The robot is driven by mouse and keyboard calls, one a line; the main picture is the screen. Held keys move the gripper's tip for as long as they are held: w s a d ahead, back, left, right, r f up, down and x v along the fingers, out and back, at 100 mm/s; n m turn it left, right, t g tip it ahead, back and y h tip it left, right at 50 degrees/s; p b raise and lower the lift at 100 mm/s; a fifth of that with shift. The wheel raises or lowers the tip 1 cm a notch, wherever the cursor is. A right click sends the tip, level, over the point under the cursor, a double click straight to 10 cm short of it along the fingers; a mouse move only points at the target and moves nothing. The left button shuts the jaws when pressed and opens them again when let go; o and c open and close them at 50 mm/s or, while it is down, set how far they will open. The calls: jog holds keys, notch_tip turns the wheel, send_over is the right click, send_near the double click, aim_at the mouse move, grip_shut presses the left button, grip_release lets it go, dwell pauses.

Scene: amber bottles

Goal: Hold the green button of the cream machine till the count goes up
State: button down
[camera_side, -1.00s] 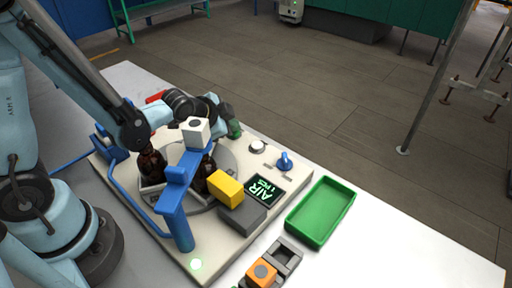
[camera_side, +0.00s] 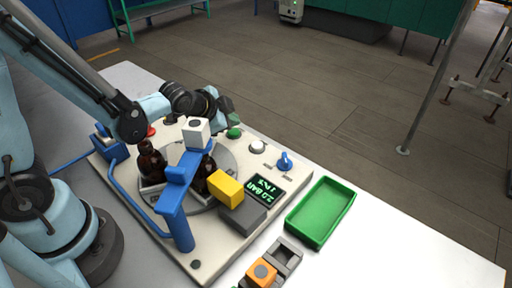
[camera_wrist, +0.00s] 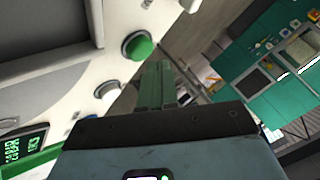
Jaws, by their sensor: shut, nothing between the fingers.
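The cream machine (camera_side: 213,262) stands on the white table. Its green button (camera_side: 234,132) is a round dome near the far edge; it also shows in the wrist view (camera_wrist: 138,46). My gripper (camera_side: 234,117) is shut and empty, its green fingers just above the button and apart from it. In the wrist view the finger ends (camera_wrist: 158,70) point beside the button. The black display (camera_side: 265,189) has green text, seemingly a "2.0 BAR" line over a "1 PCS" line, not sharp. Brown bottles (camera_side: 151,162) stand in the round turntable behind the blue bracket.
A white button (camera_side: 257,146) and a blue knob (camera_side: 285,161) sit near the green button. A blue post (camera_side: 177,222) carries a white block (camera_side: 196,131) and a yellow block (camera_side: 225,189). A green tray (camera_side: 320,212) lies to the right, empty.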

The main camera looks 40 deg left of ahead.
aim_at(231, 133)
jog(key=shift+r, duration=0.1)
jog(key=shift+r, duration=2.5)
jog(key=s+r+n+g+h, duration=0.1)
jog(key=s+r+n+g, duration=0.1)
jog(key=s+n, duration=0.5)
jog(key=shift+s+a+r+n, duration=0.15)
jog(key=shift+s+r+n, duration=0.35)
jog(key=shift+s, duration=2.05)
